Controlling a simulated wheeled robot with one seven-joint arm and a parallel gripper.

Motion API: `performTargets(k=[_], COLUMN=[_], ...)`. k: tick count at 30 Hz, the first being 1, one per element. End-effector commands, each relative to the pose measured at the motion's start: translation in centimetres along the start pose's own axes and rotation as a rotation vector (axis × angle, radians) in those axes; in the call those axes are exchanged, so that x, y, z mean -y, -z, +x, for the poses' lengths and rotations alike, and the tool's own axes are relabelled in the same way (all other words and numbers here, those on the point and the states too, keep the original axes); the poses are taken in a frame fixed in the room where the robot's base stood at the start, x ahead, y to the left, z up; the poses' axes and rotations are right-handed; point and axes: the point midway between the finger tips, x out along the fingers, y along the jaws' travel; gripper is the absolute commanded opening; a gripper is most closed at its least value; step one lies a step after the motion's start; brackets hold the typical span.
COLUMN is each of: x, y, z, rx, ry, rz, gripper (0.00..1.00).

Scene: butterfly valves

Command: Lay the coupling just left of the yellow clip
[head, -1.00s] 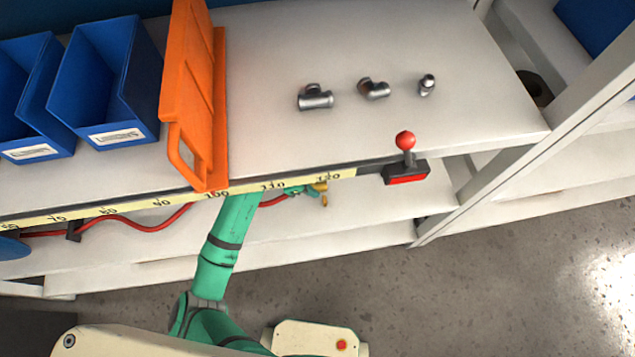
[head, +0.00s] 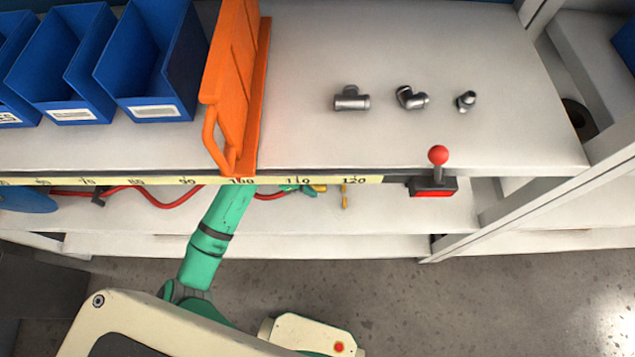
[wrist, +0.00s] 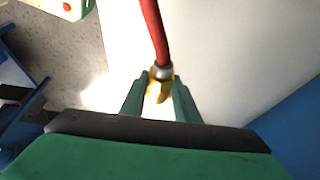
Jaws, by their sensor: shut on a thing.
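The coupling (wrist: 158,90) is a brass piece with a silver collar at the end of a red hose (wrist: 152,30). In the wrist view my gripper (wrist: 159,82) is shut on it, a green finger at each side. In the head view my gripper (head: 298,188) shows small below the upper shelf's front edge, partly hidden by it. A bit of the brass coupling (head: 318,187) shows at its right end. What seems to be the yellow clip (head: 345,195) stands a little right of the coupling, apart from it, at the lower shelf.
A yellow measuring strip (head: 205,181) runs along the upper shelf's edge. Above it stand blue bins (head: 150,85), an orange panel (head: 232,90) and several grey pipe fittings (head: 351,101). A red-knobbed lever (head: 436,170) sits to the right. A black clip (head: 97,196) holds the hose at left.

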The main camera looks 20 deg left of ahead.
Motion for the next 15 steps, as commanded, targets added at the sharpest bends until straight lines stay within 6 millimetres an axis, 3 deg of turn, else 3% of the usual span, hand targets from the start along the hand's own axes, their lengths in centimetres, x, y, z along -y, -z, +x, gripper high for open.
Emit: performTargets(k=[15], x=[-0.01], y=[-0.50], z=[0.00], rx=[-0.001], ry=[0.000], rz=[-0.002], gripper=[0.05])
